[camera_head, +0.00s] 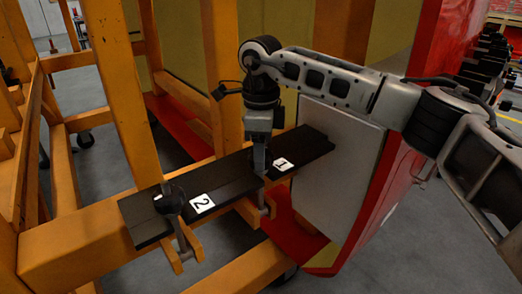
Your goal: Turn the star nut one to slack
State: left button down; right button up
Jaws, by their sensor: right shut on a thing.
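My right arm reaches in from the right, and my right gripper (261,160) points down at the black plank beside the tag marked 1 (283,164). It is shut on star nut one, which its fingers mostly hide. A second dark star nut (169,199) stands on the plank beside the tag marked 2 (202,203). The black plank (232,181) lies along an orange beam, with clamp hardware hanging below it. My left gripper is not in view.
An orange frame (116,80) with upright posts stands at the left and behind the plank. A red nosecone body with a pale grey panel (335,165) stands close at the right. Grey floor shows in front.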

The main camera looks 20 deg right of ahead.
jog(key=n, duration=0.6)
jog(key=shift+r+n, duration=0.1)
jog(key=shift+n, duration=0.2)
jog(key=n, duration=0.4)
jog(key=shift+w+n, duration=0.1)
jog(key=shift+n, duration=0.2)
jog(key=n, duration=0.2)
jog(key=shift+n, duration=0.3)
jog(key=n, duration=0.2)
jog(key=shift+n, duration=0.4)
jog(key=n, duration=0.4)
jog(key=shift+n, duration=1.9)
